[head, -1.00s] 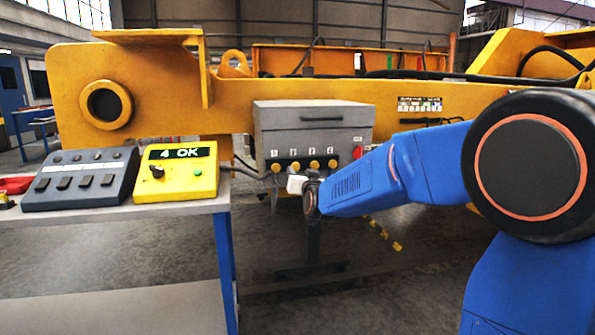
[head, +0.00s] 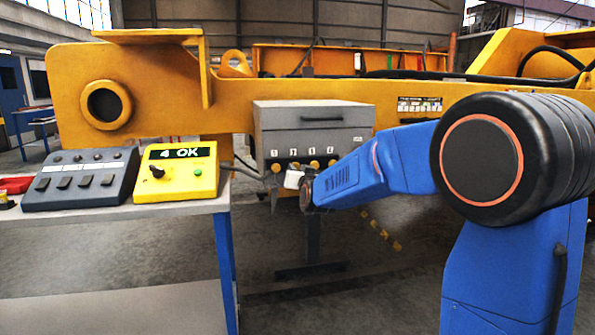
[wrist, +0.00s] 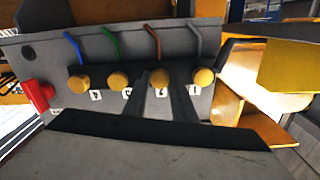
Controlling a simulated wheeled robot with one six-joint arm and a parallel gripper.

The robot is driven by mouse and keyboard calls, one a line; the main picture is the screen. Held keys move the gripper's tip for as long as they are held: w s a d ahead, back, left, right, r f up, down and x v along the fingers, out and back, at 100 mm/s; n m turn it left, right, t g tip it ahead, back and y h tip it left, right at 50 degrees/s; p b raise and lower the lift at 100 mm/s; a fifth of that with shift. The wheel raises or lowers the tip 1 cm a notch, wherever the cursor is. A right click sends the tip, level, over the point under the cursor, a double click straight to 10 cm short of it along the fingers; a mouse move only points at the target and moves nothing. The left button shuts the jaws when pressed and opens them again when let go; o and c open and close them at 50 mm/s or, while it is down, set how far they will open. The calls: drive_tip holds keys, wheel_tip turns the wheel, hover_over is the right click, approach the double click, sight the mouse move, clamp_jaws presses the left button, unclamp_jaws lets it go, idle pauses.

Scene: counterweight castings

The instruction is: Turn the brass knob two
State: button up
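A grey box (head: 312,115) carries a row of brass knobs on its front, numbered 1 to 4 from left to right in the head view. The wrist view shows the row upside down, so knob two (wrist: 160,78) is second from the right, beside knob one (wrist: 204,77). Knob three (wrist: 119,80) is on its other side. My gripper (wrist: 162,84) reaches toward the box with its dark fingers apart. Knob two appears between the fingertips; I cannot tell whether they touch it. In the head view my gripper (head: 284,181) is just below the knobs and partly hides them.
Coloured hoses (wrist: 112,42) run close by the knobs. A yellow panel (head: 176,171) reading "4 OK" stands on the bench (head: 110,213) at left. A yellow beam (head: 160,75) stretches behind the box.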

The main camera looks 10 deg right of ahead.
drive_tip(key=shift+m, duration=0.4)
drive_tip(key=m, duration=1.9)
drive_tip(key=shift+f+m, duration=0.1)
drive_tip(key=shift+m, duration=0.2)
idle(0.4)
drive_tip(key=o, duration=1)
drive_tip(key=shift+o, duration=0.2)
drive_tip(key=s, duration=1.7)
drive_tip(key=shift+s, duration=0.25)
